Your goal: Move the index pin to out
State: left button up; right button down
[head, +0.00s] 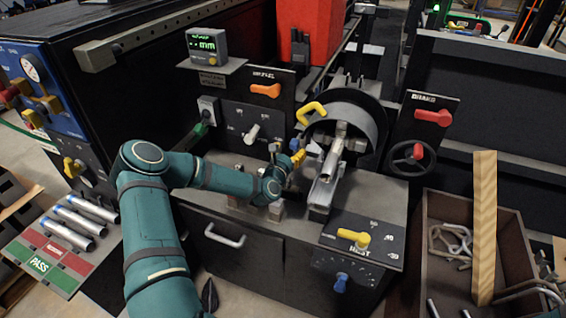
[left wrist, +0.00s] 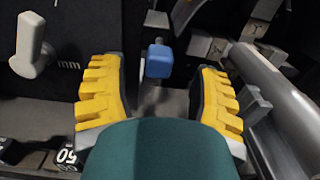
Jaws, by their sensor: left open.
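My left gripper (head: 297,159) is at the machine's bed, beside the long grey bar and below the round chuck. In the left wrist view its two yellow fingers (left wrist: 160,75) are spread wide. Between them and a little beyond is a small blue knob (left wrist: 158,60) on a grey stem, which looks like the index pin. The fingers stand apart from it on both sides. No label marking in or out is readable. My right gripper is not in view.
A grey bar (head: 327,178) lies close on the right, also in the left wrist view (left wrist: 275,90). A pale lever (left wrist: 30,45) is at left there. A yellow hooked handle (head: 311,111) and the dark chuck (head: 365,115) stand above. A bin (head: 432,225) is at right.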

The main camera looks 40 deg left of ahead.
pick_arm(q)
jog(key=v, duration=0.7)
jog(key=shift+s, duration=0.4)
jog(key=shift+d, duration=0.1)
